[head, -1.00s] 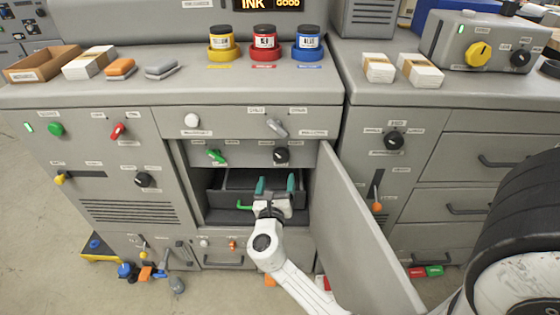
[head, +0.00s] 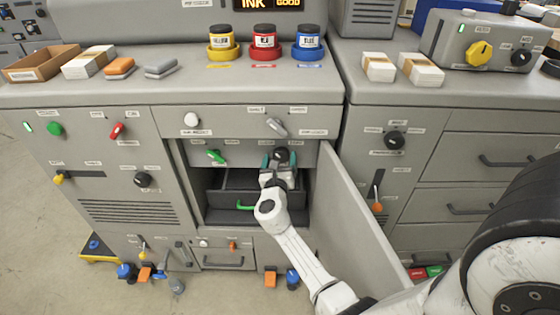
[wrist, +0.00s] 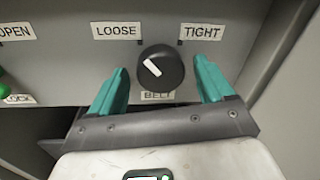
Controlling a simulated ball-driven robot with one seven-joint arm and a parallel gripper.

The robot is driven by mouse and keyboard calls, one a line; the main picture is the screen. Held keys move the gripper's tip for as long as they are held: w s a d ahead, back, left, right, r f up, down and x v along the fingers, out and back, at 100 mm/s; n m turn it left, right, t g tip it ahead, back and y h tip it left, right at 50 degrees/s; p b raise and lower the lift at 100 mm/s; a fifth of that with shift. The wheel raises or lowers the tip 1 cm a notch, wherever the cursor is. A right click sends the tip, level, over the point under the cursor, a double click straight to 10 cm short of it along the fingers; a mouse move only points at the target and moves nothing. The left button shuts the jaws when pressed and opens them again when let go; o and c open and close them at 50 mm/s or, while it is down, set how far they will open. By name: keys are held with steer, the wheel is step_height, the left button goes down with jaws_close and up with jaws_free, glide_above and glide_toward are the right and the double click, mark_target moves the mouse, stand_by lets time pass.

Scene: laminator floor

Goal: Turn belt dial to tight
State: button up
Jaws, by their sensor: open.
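The belt dial (wrist: 160,70) is a round black knob with a white pointer line, labelled BELT below, LOOSE at upper left and TIGHT at upper right. Its pointer slants to the upper left, toward LOOSE. In the head view the dial (head: 281,155) sits on the panel inside the open cabinet, partly covered by my gripper. My gripper (head: 279,162) is open, its two teal fingers either side of the dial. In the wrist view my gripper (wrist: 160,88) shows a gap between each finger and the knob.
A grey cabinet door (head: 365,225) stands open to the right of my arm. A green lever (head: 216,156) is left of the dial on the same panel.

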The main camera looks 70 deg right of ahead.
steer(key=c, duration=1)
steer(key=shift+c, duration=0.2)
steer(key=shift+m, duration=0.3)
steer(key=m+b, duration=0.2)
steer(key=shift+f+m, duration=0.1)
steer(key=shift+m, duration=0.2)
steer(key=m+b, duration=0.2)
steer(key=m, duration=0.2)
steer(key=shift+y+b, duration=0.3)
steer(key=m+b, duration=0.2)
steer(key=m, duration=0.1)
steer(key=shift+s+m+t, duration=0.1)
steer(key=shift+m+t, duration=0.2)
steer(key=shift+s+m+y+b, duration=0.1)
steer(key=shift+m+y+b, duration=0.3)
steer(key=shift+m+b, duration=1.25)
steer(key=shift+d+m+t+p, duration=0.1)
steer(key=shift+m+t+p, duration=0.2)
steer(key=shift+m+p, duration=0.25)
